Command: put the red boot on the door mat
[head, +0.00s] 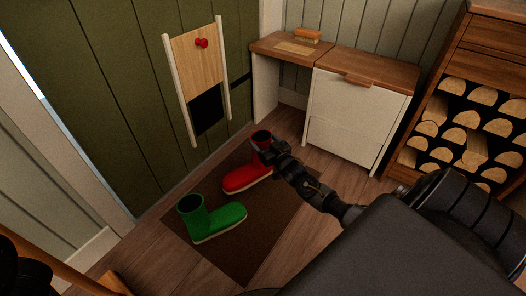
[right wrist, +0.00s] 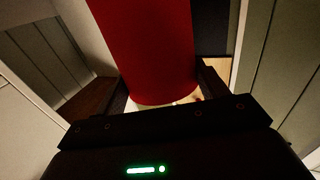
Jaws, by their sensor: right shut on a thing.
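The red boot (head: 246,179) is upright over the far part of the dark brown door mat (head: 262,232), toe to the left. I cannot tell whether its pale sole touches the mat. My right gripper (head: 268,149) is shut on the boot's shaft near the top. In the right wrist view the red shaft (right wrist: 145,45) stands between the two dark fingers. A green boot (head: 217,218) stands upright on the near left part of the mat.
A green panelled wall with a small hatch (head: 198,75) is at the left. A white cabinet with a wooden top (head: 368,72) and a brush (head: 307,36) stand behind. A firewood rack (head: 470,120) is at the right. The mat's near right part is bare.

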